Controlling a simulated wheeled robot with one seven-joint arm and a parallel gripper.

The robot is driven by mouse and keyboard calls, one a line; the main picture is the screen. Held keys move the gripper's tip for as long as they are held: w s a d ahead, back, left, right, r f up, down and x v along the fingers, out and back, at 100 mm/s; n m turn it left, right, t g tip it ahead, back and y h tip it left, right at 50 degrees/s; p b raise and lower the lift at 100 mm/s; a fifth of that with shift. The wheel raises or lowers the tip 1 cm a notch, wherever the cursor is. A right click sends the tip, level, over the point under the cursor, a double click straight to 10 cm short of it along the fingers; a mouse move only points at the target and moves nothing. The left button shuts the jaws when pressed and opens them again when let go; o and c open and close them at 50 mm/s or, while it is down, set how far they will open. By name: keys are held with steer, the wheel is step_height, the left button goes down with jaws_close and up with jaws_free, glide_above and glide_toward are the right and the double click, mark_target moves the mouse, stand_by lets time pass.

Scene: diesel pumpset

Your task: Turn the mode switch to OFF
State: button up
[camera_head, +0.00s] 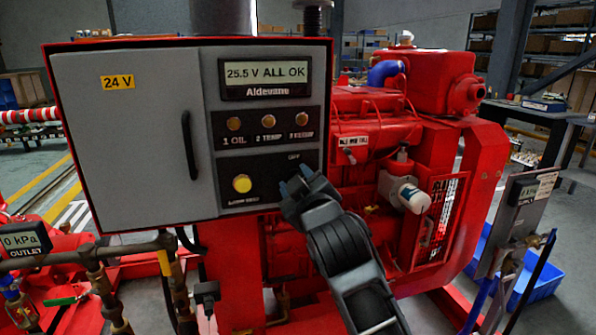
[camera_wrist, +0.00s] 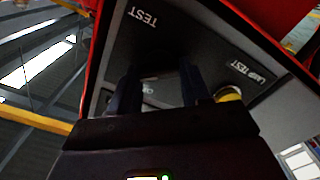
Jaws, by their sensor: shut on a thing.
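The mode switch is at the lower right of the black control panel (camera_head: 265,120), under an "OFF" label (camera_head: 293,156). My gripper (camera_head: 297,181) covers the switch, so its knob and pointing direction cannot be made out. In the wrist view my gripper (camera_wrist: 160,88) has its two dark fingers against the panel, close around the switch area, shut on the switch. Dark shadow hides most of the knob there. A "TEST" label (camera_wrist: 142,17) shows upside down beyond the fingers.
A yellow lamp test button (camera_head: 242,183) sits just left of my gripper; it also shows in the wrist view (camera_wrist: 228,94). The red engine (camera_head: 385,125) stands close on the right.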

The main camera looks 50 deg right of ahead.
steer(key=n+p, duration=0.5)
steer(key=n, duration=0.1)
steer(key=shift+a+r, duration=0.1)
steer(key=shift+r, duration=0.05)
steer(key=shift+w+f+n+p, duration=0.1)
steer(key=shift+f+n+p, duration=0.05)
steer(key=shift+n+p, duration=0.75)
steer(key=shift+f+n+p, duration=0.1)
steer(key=shift+n+p, duration=0.65)
steer(key=shift+n, duration=0.25)
steer(key=o, duration=1.1)
steer(key=shift+c, duration=0.2)
steer(key=b+v, duration=0.2)
steer(key=v, duration=0.6)
steer(key=shift+w, duration=0.1)
